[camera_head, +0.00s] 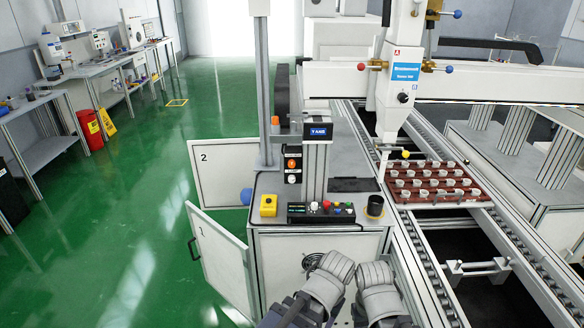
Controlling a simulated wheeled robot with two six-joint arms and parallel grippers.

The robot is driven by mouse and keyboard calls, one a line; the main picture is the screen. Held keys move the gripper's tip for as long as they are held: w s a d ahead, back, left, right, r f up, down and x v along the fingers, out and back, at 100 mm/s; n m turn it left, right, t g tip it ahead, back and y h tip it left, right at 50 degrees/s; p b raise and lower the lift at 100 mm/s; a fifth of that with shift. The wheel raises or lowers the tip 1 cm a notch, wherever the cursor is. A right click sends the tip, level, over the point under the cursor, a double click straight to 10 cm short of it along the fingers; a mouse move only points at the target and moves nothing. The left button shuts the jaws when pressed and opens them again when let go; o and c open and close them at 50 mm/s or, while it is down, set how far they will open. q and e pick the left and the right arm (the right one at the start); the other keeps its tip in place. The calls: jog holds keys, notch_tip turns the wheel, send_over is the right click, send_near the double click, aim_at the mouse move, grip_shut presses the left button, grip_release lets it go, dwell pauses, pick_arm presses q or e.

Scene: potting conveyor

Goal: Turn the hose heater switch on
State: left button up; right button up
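I cannot tell which control is the hose heater switch; no label is legible. A black control panel (321,212) with several knobs and coloured buttons lies on the cabinet top. A yellow box (268,205) with a dark button sits left of the panel. My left gripper (332,276) and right gripper (376,283) are side by side at the bottom, in front of the cabinet and below the panel. Their fingertips are not clear, so I cannot tell if they are open.
The white cabinet (275,262) has open doors marked 1 (215,255) and 2 (222,175) on its left. A conveyor with a red tray (438,196) of white cups runs at right.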

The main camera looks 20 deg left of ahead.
pick_arm(q)
jog(key=w+a+r+n+t+y, duration=0.15)
jog(key=w+a+t, duration=0.35)
jog(key=w, duration=0.5)
jog(key=m+t+y+b, duration=0.2)
jog(key=m+t+b, duration=0.15)
jog(key=t, duration=0.85)
send_near(292, 166)
jog(key=shift+x, duration=4.2)
jog(key=shift+s, duration=0.1)
grip_shut()
